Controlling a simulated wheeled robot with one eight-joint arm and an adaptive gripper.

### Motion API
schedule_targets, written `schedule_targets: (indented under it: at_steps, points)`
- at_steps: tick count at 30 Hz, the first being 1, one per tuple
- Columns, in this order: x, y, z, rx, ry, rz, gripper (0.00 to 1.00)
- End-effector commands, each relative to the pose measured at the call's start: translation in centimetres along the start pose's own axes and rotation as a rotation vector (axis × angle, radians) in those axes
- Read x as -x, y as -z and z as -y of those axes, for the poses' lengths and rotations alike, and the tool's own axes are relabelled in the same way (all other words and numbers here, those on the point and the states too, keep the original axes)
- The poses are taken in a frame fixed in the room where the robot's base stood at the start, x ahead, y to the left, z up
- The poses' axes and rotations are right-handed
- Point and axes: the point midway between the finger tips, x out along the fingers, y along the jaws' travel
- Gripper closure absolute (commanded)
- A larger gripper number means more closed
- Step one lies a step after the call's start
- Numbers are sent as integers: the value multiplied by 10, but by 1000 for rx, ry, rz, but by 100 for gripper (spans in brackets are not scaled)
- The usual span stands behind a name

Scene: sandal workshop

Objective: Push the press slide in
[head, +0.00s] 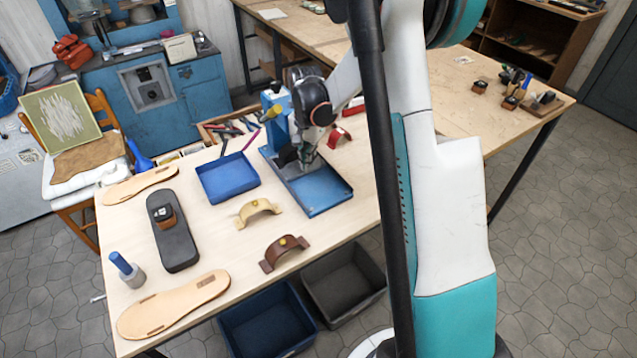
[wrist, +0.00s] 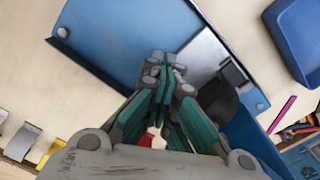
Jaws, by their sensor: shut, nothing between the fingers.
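The blue press (head: 277,120) stands on the workbench, partly hidden behind my arm. My gripper (head: 306,163) is shut and empty, pointing down over the press base near the slide. A dark round press part (wrist: 218,100) is close beside the fingers.
A blue tray (head: 228,179) lies left of the press. A yellow strap (head: 258,211), a brown strap (head: 283,252) and a red strap (head: 339,136) lie around it. Bins (head: 343,283) stand below the front edge.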

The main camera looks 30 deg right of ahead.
Motion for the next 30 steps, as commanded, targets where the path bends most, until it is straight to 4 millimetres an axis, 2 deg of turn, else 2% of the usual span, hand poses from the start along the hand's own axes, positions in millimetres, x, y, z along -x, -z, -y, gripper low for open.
schedule_targets:
  at_steps: [21,30]
  points:
    - [63,-3,-5,0,0,0,100]
    - [69,-3,-6,0,0,0,100]
